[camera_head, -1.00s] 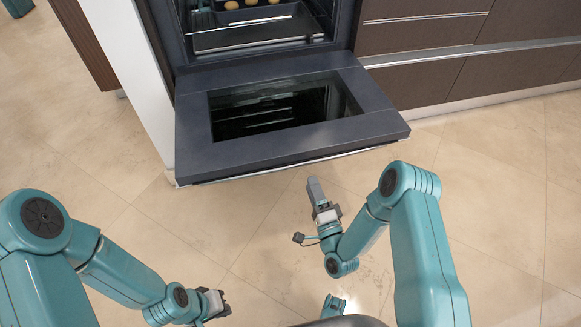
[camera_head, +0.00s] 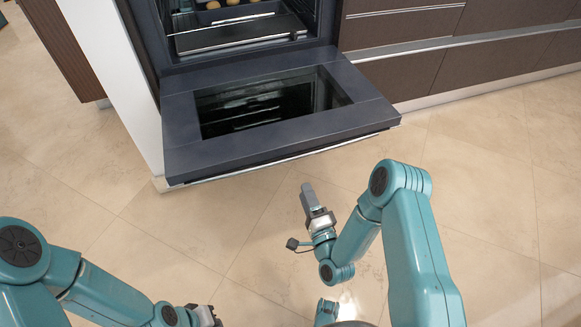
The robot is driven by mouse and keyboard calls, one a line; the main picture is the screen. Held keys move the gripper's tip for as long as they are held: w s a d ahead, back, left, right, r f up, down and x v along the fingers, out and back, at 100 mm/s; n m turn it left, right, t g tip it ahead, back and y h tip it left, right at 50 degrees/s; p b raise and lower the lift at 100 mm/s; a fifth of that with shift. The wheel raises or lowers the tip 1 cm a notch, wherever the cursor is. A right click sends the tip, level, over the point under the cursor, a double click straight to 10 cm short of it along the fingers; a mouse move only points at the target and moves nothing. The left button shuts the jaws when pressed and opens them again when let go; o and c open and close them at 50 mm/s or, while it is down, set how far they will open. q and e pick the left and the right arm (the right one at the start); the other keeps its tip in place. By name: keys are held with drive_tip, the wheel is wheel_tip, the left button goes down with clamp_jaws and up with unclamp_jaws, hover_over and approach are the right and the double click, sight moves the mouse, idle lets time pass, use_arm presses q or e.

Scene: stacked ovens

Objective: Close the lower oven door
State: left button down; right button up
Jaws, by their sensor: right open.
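The lower oven door (camera_head: 352,125) is folded down and lies open, roughly level, with its dark glass panel facing up and a thin metal strip along its front edge. The oven cavity (camera_head: 245,35) behind it is open, with a tray and round golden items inside. My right gripper (camera_head: 308,193) is in front of the door's front edge, apart from it, open and empty, pointing toward the door. My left gripper (camera_head: 205,316) is at the bottom edge, partly cut off, well short of the door; its jaw opening cannot be made out.
Brown drawers (camera_head: 480,50) stand right of the oven. A white side panel (camera_head: 100,60) stands on its left. The tiled floor (camera_head: 490,190) is clear in front and to the right.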

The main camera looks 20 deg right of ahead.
drive_tip(key=w, duration=0.4)
drive_tip(key=w+r+b, duration=0.1)
drive_tip(key=w, duration=0.4)
drive_tip(key=w+r+b, duration=0.1)
drive_tip(key=w, duration=0.3)
drive_tip(key=shift+w+a+r, duration=0.15)
drive_tip(key=shift+a, duration=0.1)
drive_tip(key=shift+c, duration=0.4)
clamp_jaws()
